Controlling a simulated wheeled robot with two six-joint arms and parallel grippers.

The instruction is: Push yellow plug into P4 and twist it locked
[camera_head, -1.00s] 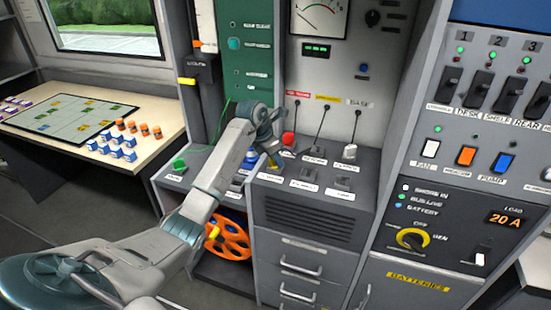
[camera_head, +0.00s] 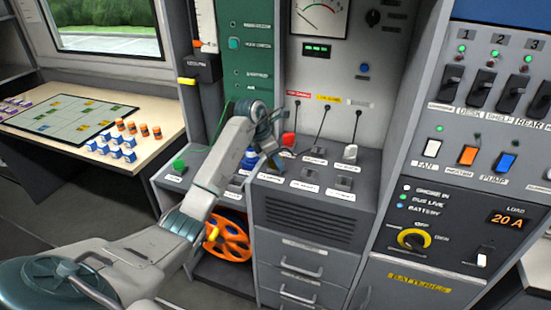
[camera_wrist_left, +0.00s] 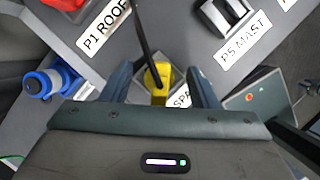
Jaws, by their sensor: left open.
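The yellow plug (camera_wrist_left: 157,82) shows in the left wrist view, with a black cable running up from it. It stands at a grey socket beside a partly hidden label reading "SPA"; the name P4 is not readable. My left gripper (camera_wrist_left: 163,85) is open, with one finger on each side of the plug. In the head view my left gripper (camera_head: 270,155) is over the front left of the grey socket console and hides most of the plug. How deep the plug sits and whether it is turned cannot be told. My right gripper is not in view.
The red plug (camera_head: 288,140) and the white plug (camera_head: 350,152) stand on the console behind and to the right. A blue connector (camera_wrist_left: 45,82) is left of the gripper. The P5 MAST socket (camera_wrist_left: 225,14) is close on the right. Cables hang from the panel above.

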